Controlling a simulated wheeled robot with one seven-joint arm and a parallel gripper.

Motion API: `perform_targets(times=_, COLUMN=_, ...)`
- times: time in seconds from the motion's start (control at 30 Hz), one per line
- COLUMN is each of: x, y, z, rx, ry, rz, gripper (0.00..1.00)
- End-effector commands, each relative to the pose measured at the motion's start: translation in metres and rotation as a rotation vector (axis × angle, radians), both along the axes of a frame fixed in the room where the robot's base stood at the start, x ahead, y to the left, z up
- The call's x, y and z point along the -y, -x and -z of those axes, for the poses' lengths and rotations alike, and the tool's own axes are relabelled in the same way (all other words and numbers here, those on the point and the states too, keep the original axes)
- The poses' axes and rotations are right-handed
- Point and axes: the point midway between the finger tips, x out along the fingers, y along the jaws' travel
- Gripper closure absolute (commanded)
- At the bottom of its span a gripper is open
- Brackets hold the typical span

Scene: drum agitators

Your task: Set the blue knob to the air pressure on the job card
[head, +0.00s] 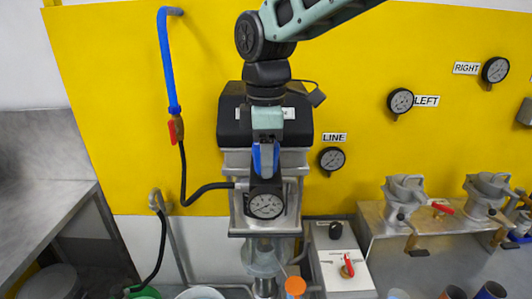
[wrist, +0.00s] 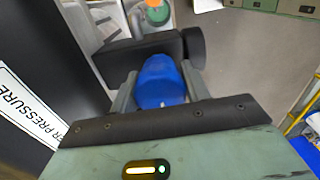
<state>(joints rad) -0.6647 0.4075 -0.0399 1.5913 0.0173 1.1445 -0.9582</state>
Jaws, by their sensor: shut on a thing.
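The blue knob (head: 265,158) sits in front of the black box with a white label, above a round white-faced gauge (head: 265,205). My gripper (head: 266,146) comes down from above, with its fingers on either side of the knob. In the wrist view the blue knob (wrist: 160,84) is between the two fingers, which are shut on it. A black part lies just beyond the knob there. The gauge's needle and figures are too small to read. I cannot make out a job card in either view.
A label ending in "PRESSURE" (wrist: 28,108) is on the black surface at left in the wrist view. Gauges marked LINE (head: 332,159), LEFT (head: 400,101) and RIGHT (head: 495,70) hang on the yellow wall. A red-handled valve (head: 176,130) and blue hose (head: 167,65) are at left.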

Motion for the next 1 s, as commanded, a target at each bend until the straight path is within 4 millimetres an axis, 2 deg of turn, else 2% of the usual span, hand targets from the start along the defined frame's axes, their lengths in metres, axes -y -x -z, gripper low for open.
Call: perform_targets(times=1.0, x=-0.0006, y=-0.0012, z=-0.0022, rx=0.004, ry=-0.005, rz=0.965, gripper=0.76)
